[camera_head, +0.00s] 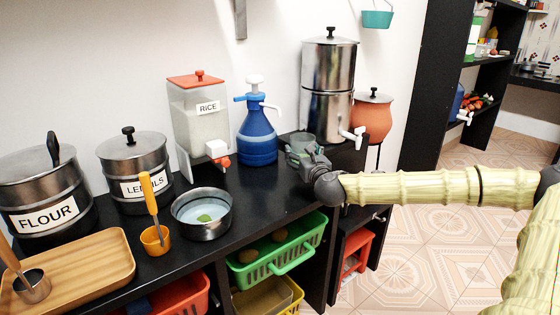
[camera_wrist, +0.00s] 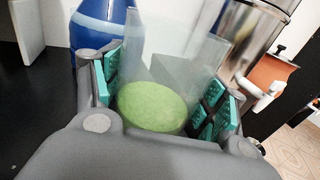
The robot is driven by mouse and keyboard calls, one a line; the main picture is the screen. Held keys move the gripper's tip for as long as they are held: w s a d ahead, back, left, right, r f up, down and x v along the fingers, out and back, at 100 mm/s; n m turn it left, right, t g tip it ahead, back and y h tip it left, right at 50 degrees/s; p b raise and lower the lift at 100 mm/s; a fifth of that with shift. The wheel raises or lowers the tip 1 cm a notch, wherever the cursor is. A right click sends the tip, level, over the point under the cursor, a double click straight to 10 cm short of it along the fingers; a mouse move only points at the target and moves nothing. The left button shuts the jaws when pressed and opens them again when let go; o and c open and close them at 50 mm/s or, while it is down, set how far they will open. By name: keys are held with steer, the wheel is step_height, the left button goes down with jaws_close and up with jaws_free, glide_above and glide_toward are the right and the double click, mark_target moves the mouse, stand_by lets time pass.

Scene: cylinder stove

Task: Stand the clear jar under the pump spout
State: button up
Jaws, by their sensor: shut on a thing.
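The clear jar (camera_head: 302,139) is at the right part of the black counter, to the right of the blue pump bottle (camera_head: 257,135). My gripper (camera_head: 303,153) is shut on the jar. In the wrist view the clear jar (camera_wrist: 150,62) is between the teal pads of my gripper (camera_wrist: 155,98), with a green round patch (camera_wrist: 150,105) low in it. The pump bottle has a white pump head with a spout (camera_head: 272,104) on its right side. The blue bottle (camera_wrist: 104,30) shows behind the jar at left. Whether the jar's base touches the counter is hidden.
A steel water filter (camera_head: 328,75) with a white tap (camera_head: 353,137) stands behind and right of the jar. The rice dispenser (camera_head: 200,125) is left of the pump. A steel bowl (camera_head: 202,228) of water stands in front of the dispenser. The counter before the pump is clear.

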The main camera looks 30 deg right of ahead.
steer(key=shift+w+a+f+b, duration=0.15)
steer(key=shift+w+a+b, duration=0.3)
steer(key=shift+w, duration=0.9)
steer(key=shift+w+a+f+b, duration=0.1)
steer(key=shift+w+a+b, duration=0.1)
steer(key=shift+w+a, duration=0.85)
steer(key=shift+w+a+f+b, duration=0.2)
steer(key=shift+w+b, duration=0.15)
steer(key=shift+w, duration=1.3)
steer(key=shift+f+b, duration=0.55)
steer(key=shift+f, duration=1.15)
steer(key=shift+f, duration=0.2)
steer(key=o, duration=1.2)
steer(key=shift+r, duration=0.1)
steer(key=shift+r, duration=0.15)
steer(key=p+v, duration=0.2)
steer(key=v, duration=1)
